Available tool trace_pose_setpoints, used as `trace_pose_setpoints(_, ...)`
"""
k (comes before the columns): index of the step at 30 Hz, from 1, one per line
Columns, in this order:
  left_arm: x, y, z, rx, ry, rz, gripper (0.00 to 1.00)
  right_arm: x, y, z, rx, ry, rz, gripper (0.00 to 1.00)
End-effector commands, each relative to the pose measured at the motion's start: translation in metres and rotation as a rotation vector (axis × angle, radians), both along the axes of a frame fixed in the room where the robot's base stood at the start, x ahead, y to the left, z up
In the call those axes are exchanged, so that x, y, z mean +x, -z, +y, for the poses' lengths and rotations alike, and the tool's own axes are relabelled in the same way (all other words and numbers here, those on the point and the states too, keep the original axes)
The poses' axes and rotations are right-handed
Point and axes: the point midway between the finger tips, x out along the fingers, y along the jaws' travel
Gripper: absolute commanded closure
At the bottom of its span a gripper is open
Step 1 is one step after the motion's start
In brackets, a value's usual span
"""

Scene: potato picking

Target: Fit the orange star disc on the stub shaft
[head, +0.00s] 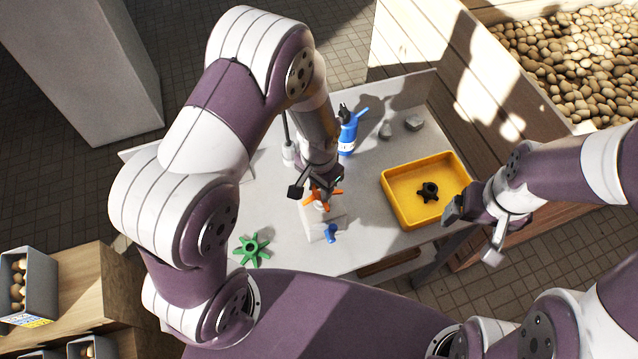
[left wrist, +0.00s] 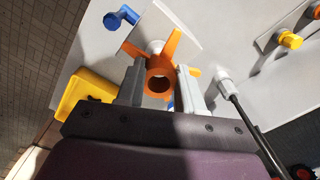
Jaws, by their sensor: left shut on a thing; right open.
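The orange star disc (head: 334,194) is in my left gripper (head: 316,190), above the pale fixture (head: 312,222) in the middle of the table. In the left wrist view the two grey fingers (left wrist: 160,86) stand either side of the disc's ringed hub (left wrist: 158,62). A pale round end, likely the stub shaft (left wrist: 154,46), shows just behind the disc. The disc covers most of it, and I cannot tell whether they touch. My right gripper (head: 474,228) is open and empty, at the right of the yellow tray.
A green star disc (head: 252,249) lies at the table's front left. A yellow tray (head: 393,208) holding a black star disc (head: 428,191) stands at the right. A blue knob (head: 331,232) is on the fixture's front. A blue bottle (head: 348,134) stands behind the left gripper.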

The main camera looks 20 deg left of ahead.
Motion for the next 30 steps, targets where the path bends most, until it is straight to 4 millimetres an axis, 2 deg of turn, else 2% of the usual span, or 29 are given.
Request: trace_pose_setpoints(30, 0.0002, 0.0039, -0.0001, 0.000, 0.000, -0.001, 0.95, 0.0000, 0.0006, 0.0000, 0.000, 0.000, 0.000, 0.10)
